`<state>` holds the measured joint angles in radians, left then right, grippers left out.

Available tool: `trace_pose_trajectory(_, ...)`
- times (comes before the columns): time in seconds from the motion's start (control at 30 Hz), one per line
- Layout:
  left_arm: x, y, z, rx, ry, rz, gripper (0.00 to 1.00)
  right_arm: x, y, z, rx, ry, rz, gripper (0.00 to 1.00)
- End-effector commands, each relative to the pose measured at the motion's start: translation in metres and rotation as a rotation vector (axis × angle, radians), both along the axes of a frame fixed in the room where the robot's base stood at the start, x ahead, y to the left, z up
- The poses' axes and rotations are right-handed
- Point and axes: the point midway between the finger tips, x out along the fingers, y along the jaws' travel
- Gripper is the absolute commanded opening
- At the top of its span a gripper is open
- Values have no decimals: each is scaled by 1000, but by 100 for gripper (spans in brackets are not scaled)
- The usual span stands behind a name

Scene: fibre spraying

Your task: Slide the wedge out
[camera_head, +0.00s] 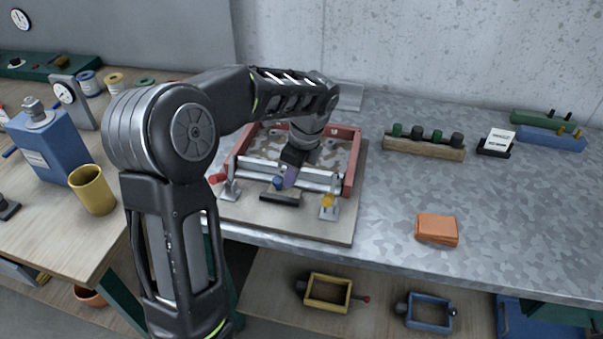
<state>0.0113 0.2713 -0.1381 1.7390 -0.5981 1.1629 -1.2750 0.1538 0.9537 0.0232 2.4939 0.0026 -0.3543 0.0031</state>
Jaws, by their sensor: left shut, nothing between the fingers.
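A red frame fixture (349,172) with silver crossbars sits on a pale board (340,230) on the metal bench. My left arm reaches over it from the left. My left gripper (289,180) points down at the fixture's front crossbar, shut and empty, beside a small blue knob (278,183). A red knob (213,179) is at the fixture's left front and a yellow knob (328,200) at its right front. A dark block (281,198) lies in front of the crossbar. I cannot pick out the wedge for certain; my gripper hides part of the fixture. My right gripper is not in view.
A wooden rack (424,148) with several capped pegs stands right of the fixture. A yellow cup (92,190) and a blue canister (48,150) stand on the left table. The bench's right middle is clear.

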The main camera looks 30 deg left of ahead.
Motion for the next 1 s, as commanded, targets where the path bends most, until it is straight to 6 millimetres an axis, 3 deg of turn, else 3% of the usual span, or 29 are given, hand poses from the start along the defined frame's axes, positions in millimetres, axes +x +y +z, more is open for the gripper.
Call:
trace_pose_trajectory(0.37, -1, 3, 0, 0, 0, 0, 0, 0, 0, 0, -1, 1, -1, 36)
trace_pose_trajectory(0.7, -18, 51, 1, 1, 2, 4, 0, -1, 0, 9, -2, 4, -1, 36)
trace_pose_trajectory(1.0, -20, 57, 0, 4, 1, 1, 0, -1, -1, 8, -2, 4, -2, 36)
